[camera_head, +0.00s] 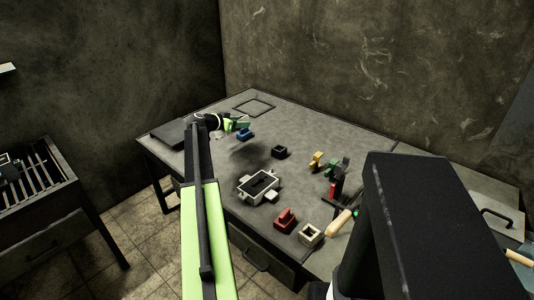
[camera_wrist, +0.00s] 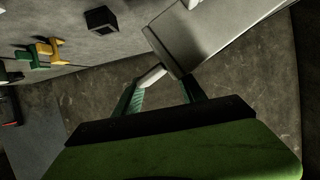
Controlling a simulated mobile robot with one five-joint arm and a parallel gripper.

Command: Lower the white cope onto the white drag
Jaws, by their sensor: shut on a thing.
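The white drag (camera_head: 244,191), an open rectangular frame with side lugs and a dark interior, sits on the table near its front edge. In the wrist view, my gripper (camera_wrist: 160,86) has its green fingers closed around a short white handle of a pale block, which appears to be the white cope (camera_wrist: 205,38). In the head view my gripper (camera_head: 232,124) is over the back left of the table, farther back than the drag and apart from it. The cope is mostly hidden there behind my arm.
A blue piece (camera_head: 244,134) shows beside my gripper. A black box (camera_head: 279,152) stands behind the drag. A red piece (camera_head: 286,219) and a small cream box (camera_head: 311,234) are at its front right. Yellow pieces (camera_head: 316,161) stand farther right. The back middle of the table is clear.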

